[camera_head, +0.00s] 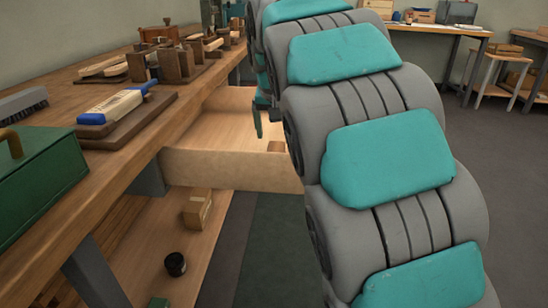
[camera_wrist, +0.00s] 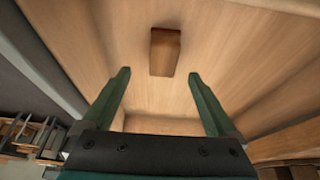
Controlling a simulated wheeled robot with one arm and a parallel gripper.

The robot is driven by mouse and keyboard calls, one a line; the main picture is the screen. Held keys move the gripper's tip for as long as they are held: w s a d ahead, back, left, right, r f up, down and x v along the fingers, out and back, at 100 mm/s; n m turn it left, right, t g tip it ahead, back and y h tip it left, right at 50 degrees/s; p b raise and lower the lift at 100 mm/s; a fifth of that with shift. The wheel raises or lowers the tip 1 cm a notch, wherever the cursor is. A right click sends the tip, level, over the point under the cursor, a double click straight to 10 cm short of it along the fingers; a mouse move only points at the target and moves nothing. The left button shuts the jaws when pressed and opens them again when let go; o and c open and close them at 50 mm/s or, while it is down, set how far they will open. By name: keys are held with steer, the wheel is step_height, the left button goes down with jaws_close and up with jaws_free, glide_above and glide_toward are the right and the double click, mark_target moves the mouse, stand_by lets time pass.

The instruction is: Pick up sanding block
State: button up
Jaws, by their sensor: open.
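The sanding block appears to be a small brown wooden block (camera_wrist: 165,51) lying on the floor of an open wooden drawer. In the head view a small part of the block (camera_head: 276,146) shows beside my arm. In the wrist view my gripper (camera_wrist: 157,73) is open and empty, its two green fingers spread to either side below the block in the picture. The block is not between the pads, and the height gap is hard to tell. In the head view my arm hides most of the gripper; one green finger shows over the drawer.
The drawer's pale front wall (camera_head: 230,170) and side walls surround the block. A lower shelf (camera_head: 175,230) carries a tan block (camera_head: 197,209) and a black jar (camera_head: 175,264).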

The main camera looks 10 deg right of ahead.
mark_target(276, 147)
steer(key=x, duration=0.7)
steer(key=shift+w+a+f, duration=0.15)
steer(key=shift+a+f, duration=0.05)
steer(key=shift+a, duration=0.05)
steer(key=shift+c, duration=0.2)
jaws_close()
stand_by(0.4)
steer(key=shift+r, duration=0.15)
step_height(276, 147, up, 10)
steer(key=shift+f, duration=0.1)
stand_by(0.3)
